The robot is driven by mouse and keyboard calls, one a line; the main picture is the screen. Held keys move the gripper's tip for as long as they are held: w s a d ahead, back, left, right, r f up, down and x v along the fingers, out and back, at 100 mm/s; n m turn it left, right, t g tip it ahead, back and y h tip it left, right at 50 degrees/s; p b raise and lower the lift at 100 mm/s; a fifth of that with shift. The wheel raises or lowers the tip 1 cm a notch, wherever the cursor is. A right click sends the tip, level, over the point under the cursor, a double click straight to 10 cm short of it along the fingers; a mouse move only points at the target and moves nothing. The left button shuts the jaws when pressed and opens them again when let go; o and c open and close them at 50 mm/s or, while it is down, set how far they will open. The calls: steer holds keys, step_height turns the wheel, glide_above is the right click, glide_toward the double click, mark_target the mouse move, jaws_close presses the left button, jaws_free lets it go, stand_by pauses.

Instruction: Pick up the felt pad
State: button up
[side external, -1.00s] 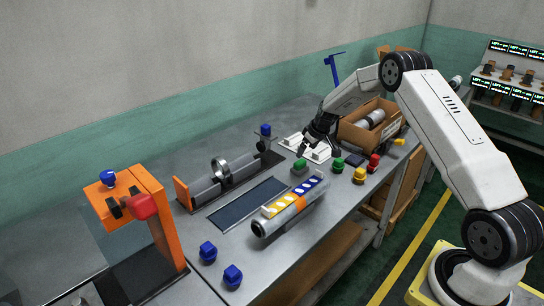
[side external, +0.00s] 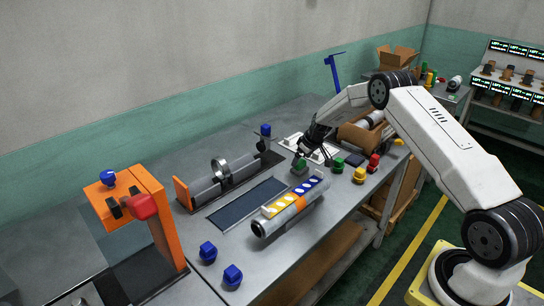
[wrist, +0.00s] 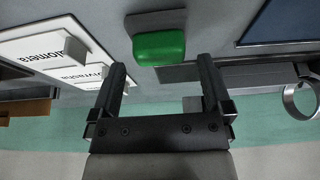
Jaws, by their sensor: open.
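A small block with a green grip on a grey base, which looks like the felt pad (side external: 300,168), sits on the grey bench just right of the blue mat. In the wrist view its green grip (wrist: 158,48) is upper middle, centred just beyond the fingertips. My gripper (wrist: 162,68) is open and empty. In the side view my gripper (side external: 312,158) is low over the bench, close above the block and partly overlapping it. I see no contact, and the exact gap is unclear.
White cards (side external: 318,151) lie behind the gripper, near a cardboard box (side external: 362,137).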

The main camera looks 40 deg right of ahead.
steer(key=shift+x, duration=1.35)
steer(key=c, duration=1.2)
steer(key=shift+o, duration=0.2)
steer(key=shift+r, duration=0.15)
steer(key=shift+r, duration=0.8)
steer(key=s+a+r, duration=0.1)
steer(key=s+r, duration=0.2)
steer(key=s+a+r, duration=0.1)
steer(key=s+r, duration=0.3)
steer(key=s+a+r, duration=0.2)
steer(key=s+r, duration=0.1)
steer(key=s, duration=0.1)
steer(key=shift+s+a+r, duration=0.1)
steer(key=shift+r, duration=0.05)
steer(key=shift+s+a+r, duration=0.2)
steer(key=shift+s, duration=0.3)
steer(key=shift+s+a+r, duration=0.15)
steer(key=shift+s+r, duration=0.1)
steer(key=shift+s, duration=0.25)
